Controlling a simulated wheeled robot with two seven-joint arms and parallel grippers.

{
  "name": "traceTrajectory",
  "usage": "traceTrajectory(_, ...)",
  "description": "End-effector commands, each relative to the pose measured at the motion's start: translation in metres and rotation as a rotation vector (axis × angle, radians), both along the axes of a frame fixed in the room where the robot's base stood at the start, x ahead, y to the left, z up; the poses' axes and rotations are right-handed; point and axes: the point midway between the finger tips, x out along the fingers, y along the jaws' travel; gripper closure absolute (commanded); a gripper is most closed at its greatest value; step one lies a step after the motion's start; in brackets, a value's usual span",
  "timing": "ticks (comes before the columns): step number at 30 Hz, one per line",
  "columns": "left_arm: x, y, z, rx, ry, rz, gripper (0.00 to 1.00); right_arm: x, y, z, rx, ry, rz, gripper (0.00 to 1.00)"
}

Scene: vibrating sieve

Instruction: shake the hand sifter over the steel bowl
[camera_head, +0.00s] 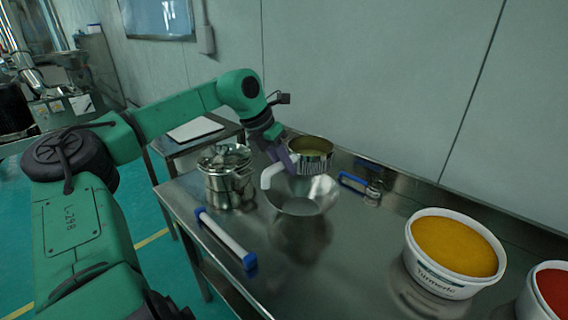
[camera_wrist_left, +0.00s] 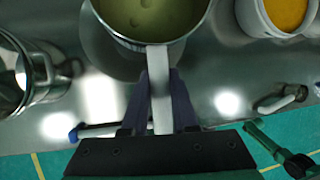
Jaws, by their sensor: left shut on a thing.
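The hand sifter (camera_head: 312,158) is a round metal cup with yellowish-green contents and a pale handle (camera_head: 269,176). My left gripper (camera_head: 284,160) is shut on that handle, which runs between its two fingers in the left wrist view (camera_wrist_left: 160,95). The sifter (camera_wrist_left: 150,42) fills the top of that view. In the head view it is held above the back of the shiny steel bowl (camera_head: 300,205), apart from it as far as I can see. The bowl stands on the steel table and looks empty where its inside shows. My right gripper is not in view.
A lidded steel pot (camera_head: 226,178) stands left of the bowl. A white rod with blue ends (camera_head: 226,238) lies in front. A blue-handled metal item (camera_head: 373,190) lies right of the bowl. A turmeric tub (camera_head: 440,270) and a red-filled tub (camera_head: 540,300) stand farther right.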

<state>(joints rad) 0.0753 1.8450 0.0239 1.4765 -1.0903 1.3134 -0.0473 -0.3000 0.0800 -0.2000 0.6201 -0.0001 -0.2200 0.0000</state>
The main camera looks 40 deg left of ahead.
Motion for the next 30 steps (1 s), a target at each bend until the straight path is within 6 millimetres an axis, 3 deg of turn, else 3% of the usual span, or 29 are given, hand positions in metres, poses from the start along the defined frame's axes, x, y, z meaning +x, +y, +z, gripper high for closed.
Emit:
traceTrajectory(21,0.000,0.000,-0.047,-0.001,-0.002,0.000,1.00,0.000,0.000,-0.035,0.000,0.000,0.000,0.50)
traceTrajectory(30,0.000,0.000,-0.049,-0.001,-0.002,-0.001,1.00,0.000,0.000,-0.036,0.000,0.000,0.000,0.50)
